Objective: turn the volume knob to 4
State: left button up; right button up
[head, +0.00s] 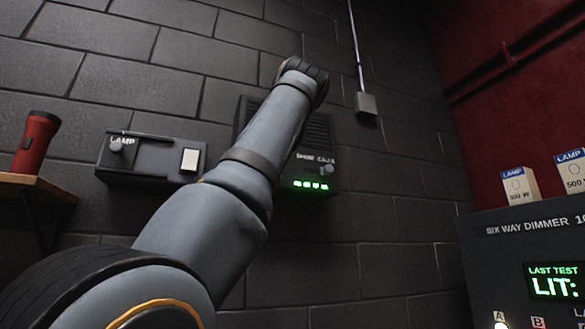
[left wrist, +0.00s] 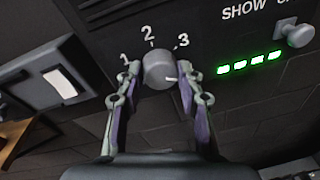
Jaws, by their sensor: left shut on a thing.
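The volume knob (left wrist: 158,68) is a round grey knob on a dark wall panel (left wrist: 200,25). The digits 1, 2 and 3 curve around its top; no 4 shows. A short white mark on the knob sits at its lower right, pointing rightward, below the 3. My left gripper (left wrist: 160,77) is shut on the knob, one finger on each side. The right finger covers the area right of the knob. In the head view the panel (head: 318,130) shows behind my left arm, which hides the knob and fingers. My right gripper is not in view.
Right of the knob are a row of green lights (left wrist: 250,63) and a smaller knob (left wrist: 295,33). A lamp box (head: 150,175) with a white switch (head: 190,159) is left of the panel. A red torch (head: 36,140) stands on a shelf. A dimmer unit (head: 480,255) is at right.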

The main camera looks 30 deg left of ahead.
pick_arm(q)
jog(key=o, duration=1.2)
jog(key=shift+a+f, duration=0.1)
jog(key=shift+c, duration=0.2)
jog(key=shift+n, duration=0.3)
